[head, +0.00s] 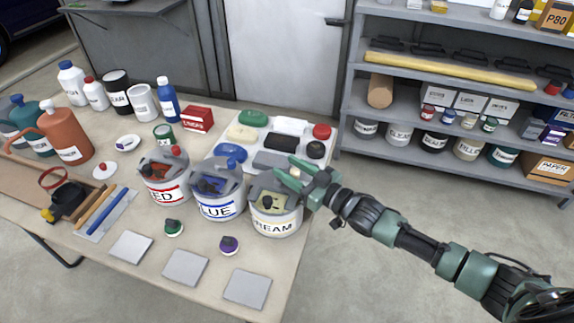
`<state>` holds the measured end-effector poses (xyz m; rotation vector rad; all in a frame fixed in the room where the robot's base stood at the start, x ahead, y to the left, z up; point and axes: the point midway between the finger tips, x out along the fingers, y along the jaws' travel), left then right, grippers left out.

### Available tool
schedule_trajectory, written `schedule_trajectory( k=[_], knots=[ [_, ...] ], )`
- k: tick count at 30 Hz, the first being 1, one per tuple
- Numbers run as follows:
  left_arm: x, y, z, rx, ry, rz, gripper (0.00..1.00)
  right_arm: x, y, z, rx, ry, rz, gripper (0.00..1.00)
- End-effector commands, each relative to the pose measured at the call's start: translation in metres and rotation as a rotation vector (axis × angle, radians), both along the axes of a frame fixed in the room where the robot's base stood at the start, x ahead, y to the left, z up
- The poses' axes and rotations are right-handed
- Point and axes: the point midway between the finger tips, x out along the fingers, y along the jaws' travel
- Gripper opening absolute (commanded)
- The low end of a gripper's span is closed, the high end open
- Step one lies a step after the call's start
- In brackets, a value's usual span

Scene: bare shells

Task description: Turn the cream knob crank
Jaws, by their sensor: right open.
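The cream can (274,225) stands at the right end of a row of three labelled cans on the table. Its lid carries a small dark knob (267,201) at the front left. My right gripper (285,169) comes in from the right. It is open, with its green fingers pointing left over the back of the cream can. The knob is in front of and below the fingers, and the fingers appear apart from it. The gripper hides part of the lid's back right. My left gripper is not in view.
The blue can (217,207) stands close on the left, with the red can (163,190) beyond it. Behind is a white tray (236,119) with several coloured blocks. Grey square tiles (185,267) lie in front. The table's right edge is close to the cream can.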

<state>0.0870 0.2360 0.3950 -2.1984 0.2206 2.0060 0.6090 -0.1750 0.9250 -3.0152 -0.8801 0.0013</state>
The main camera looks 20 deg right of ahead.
Motion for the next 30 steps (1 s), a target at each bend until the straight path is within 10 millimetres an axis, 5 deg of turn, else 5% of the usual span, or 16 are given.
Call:
schedule_trajectory(
  k=[12,17,23,30],
  knots=[
    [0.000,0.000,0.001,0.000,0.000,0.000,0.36,0.011,0.007,0.000,-0.001,-0.001,0.000,0.44],
    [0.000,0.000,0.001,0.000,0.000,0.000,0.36,0.011,0.007,0.000,-0.001,-0.001,0.000,0.02],
    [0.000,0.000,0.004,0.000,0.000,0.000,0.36,0.010,0.008,0.001,0.002,-0.001,-0.007,0.00],
    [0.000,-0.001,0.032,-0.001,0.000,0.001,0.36,0.006,0.010,0.007,0.014,-0.002,-0.132,0.00]
  ],
)
